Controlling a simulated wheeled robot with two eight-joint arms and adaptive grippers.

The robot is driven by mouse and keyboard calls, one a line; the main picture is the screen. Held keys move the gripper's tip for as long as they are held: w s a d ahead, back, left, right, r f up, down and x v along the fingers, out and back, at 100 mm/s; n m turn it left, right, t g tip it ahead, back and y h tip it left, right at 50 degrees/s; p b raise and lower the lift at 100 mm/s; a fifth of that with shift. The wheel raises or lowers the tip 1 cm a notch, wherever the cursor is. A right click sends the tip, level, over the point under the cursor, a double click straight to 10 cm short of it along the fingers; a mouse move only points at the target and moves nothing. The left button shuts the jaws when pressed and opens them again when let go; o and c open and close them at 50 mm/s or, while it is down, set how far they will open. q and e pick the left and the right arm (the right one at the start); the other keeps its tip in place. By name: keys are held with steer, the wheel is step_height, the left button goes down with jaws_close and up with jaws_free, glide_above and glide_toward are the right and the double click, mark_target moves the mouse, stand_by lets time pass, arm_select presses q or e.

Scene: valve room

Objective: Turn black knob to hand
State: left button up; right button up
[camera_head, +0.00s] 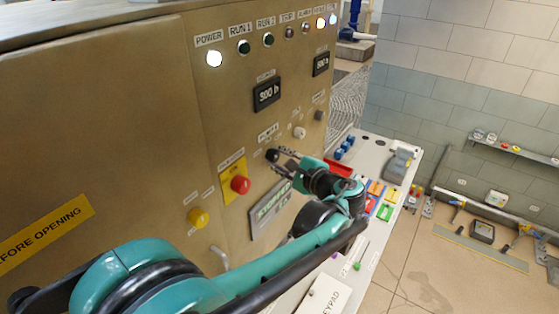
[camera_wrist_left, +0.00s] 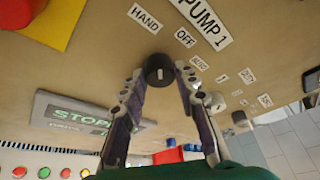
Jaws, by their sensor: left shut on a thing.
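The black knob (camera_head: 272,155) sits on the brass-coloured cabinet front, under a small label in the head view. In the left wrist view the black knob (camera_wrist_left: 157,68) has a small pale mark on its face; which label the mark points to I cannot tell. The labels HAND (camera_wrist_left: 145,18), OFF (camera_wrist_left: 185,38) and PUMP 1 (camera_wrist_left: 204,25) are beside it. My left gripper (camera_head: 279,155) reaches the knob from the right. In the left wrist view my left gripper (camera_wrist_left: 161,84) has one finger on each side of the knob, shut on it. My right gripper is not in view.
A red button (camera_head: 240,185) on a yellow plate and a yellow button (camera_head: 198,217) are left of and below the knob. A STOPPED display (camera_head: 270,210) is below it. A white knob (camera_head: 299,132) is to its right.

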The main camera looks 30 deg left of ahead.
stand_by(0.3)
arm_select(q)
steer(key=o, duration=1.2)
steer(key=shift+c, duration=0.2)
steer(key=shift+d, duration=0.1)
steer(key=v, duration=1.2)
